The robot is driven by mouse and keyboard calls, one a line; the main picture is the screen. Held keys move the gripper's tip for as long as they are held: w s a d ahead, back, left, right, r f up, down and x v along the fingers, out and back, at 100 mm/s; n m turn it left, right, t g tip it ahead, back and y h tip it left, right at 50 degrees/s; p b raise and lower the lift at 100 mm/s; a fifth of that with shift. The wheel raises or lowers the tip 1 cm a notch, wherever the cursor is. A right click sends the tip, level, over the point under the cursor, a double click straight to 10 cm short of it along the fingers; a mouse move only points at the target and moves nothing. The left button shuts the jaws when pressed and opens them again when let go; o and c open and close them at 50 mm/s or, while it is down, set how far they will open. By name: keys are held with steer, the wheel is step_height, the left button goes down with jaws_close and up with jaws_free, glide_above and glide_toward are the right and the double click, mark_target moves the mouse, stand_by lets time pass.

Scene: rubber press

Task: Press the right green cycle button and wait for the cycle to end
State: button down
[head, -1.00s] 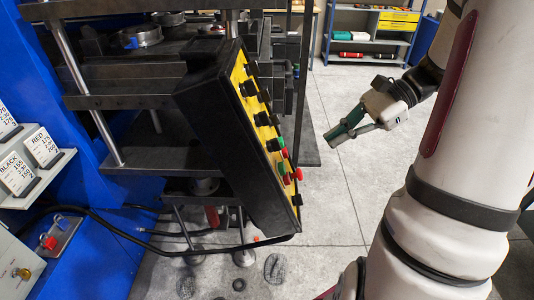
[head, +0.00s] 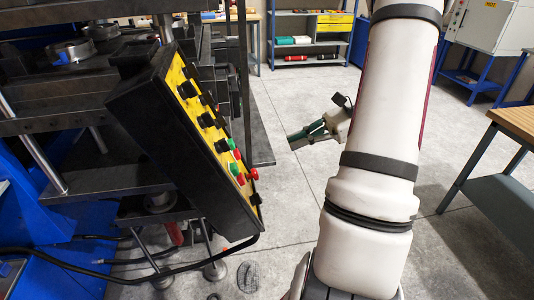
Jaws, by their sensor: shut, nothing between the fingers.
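The control panel (head: 178,130) is a black slanted box with a yellow face, seen steeply from the side at the left of the head view. Near the lower end of its face are a green button (head: 231,144) and a second green button (head: 234,168); red buttons sit close by. I cannot tell for sure which green one is the right button. My gripper (head: 293,141) is shut and empty, in the air to the right of the panel, apart from the buttons. Its fingers point left toward the panel.
The press (head: 75,125) with dark plates stands behind and left of the panel. A cable (head: 150,262) hangs from the panel's lower end. A wooden-topped table (head: 515,122) is at right, shelves (head: 305,35) at the back. Grey floor (head: 300,195) is open between.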

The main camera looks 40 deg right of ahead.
mark_target(237, 167)
steer(key=p+x, duration=0.2)
steer(key=x, duration=1)
steer(key=shift+w+a, duration=0.1)
steer(key=shift+a, duration=0.1)
steer(key=shift+w+a+f, duration=0.25)
steer(key=shift+w+a, duration=0.05)
steer(key=shift+a, duration=0.05)
